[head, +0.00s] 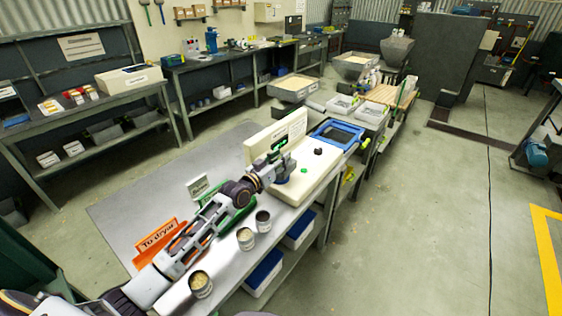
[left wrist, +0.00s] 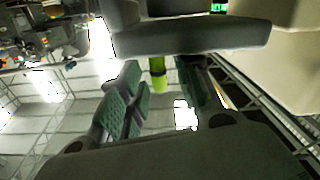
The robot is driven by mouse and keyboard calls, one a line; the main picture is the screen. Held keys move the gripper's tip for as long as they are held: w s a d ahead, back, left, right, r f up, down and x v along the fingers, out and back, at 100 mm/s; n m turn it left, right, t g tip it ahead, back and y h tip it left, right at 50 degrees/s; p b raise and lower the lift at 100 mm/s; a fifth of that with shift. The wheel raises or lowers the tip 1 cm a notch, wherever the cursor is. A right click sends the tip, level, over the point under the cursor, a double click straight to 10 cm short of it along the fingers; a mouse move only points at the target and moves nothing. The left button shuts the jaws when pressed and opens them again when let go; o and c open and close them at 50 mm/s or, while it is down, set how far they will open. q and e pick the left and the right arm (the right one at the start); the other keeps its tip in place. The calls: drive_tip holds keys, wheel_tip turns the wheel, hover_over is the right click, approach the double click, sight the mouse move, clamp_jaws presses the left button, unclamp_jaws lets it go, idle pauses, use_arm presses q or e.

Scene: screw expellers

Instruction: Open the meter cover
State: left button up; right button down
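The cream meter (head: 318,178) stands on the bench, with an upright labelled back panel (head: 295,127), a black knob and a green button. My left gripper (head: 280,160) is at the meter's left part, in front of the back panel, and hides what lies behind it. In the left wrist view its two green-padded fingers (left wrist: 163,92) are spread apart. A yellow-green cylinder (left wrist: 158,75) shows between them, below a wide dark grey piece (left wrist: 190,38). I cannot tell whether this piece is the cover, or whether a finger touches it. A cream surface (left wrist: 290,65) fills the upper right. My right gripper is not in view.
Several open tins (head: 246,238) stand along the bench's front edge. An orange "To dryer" sign (head: 158,238) and a white sign (head: 198,188) stand behind my left arm. A blue-framed tray (head: 336,133) is beyond the meter. The floor at right is clear.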

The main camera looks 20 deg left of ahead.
use_arm(q)
drive_tip(key=shift+w, duration=0.15)
clamp_jaws()
drive_tip(key=shift+d, duration=0.1)
idle(0.3)
